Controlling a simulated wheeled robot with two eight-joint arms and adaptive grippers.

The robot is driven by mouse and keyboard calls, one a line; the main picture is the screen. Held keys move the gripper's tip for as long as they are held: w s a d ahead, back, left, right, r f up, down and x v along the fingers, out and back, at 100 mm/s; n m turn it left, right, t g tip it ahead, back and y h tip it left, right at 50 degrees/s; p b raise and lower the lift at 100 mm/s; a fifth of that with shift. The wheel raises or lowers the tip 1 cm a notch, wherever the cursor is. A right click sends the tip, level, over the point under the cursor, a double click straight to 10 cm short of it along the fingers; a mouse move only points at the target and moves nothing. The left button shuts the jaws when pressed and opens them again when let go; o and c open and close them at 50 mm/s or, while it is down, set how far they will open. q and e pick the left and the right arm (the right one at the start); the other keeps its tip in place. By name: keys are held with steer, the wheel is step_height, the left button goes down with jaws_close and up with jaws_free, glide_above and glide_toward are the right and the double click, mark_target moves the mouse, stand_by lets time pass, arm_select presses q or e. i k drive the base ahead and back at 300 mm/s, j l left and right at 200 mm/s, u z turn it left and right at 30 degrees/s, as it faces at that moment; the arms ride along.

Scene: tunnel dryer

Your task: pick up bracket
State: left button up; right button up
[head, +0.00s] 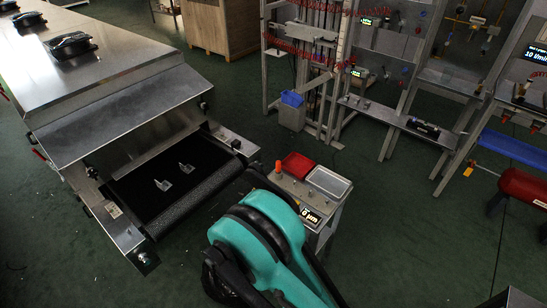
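Two small metallic bracket-like pieces lie on the black belt (205,192) at the open mouth of the tunnel dryer. The nearer bracket (163,184) is left of the belt's middle. The second bracket (186,168) lies a little farther back and to the right. They are apart from each other, and their fine shape is too small to tell. A teal and black link of my arm fills the bottom middle, right of the belt's near end. No gripper fingers show in the head view.
The dryer's steel hood (118,100) overhangs the belt's far side. A grey stand (316,195) with a red tray (298,165), a clear tray (328,182) and an orange knob stands right of the belt. Racks line the back right. Green floor is open between them.

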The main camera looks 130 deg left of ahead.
mark_target(187, 165)
steer(key=l+u, duration=0.1)
steer(key=u, duration=0.35)
steer(key=k+l+u, duration=0.1)
steer(key=u, duration=0.35)
steer(key=l+u, duration=0.1)
steer(key=u, duration=4)
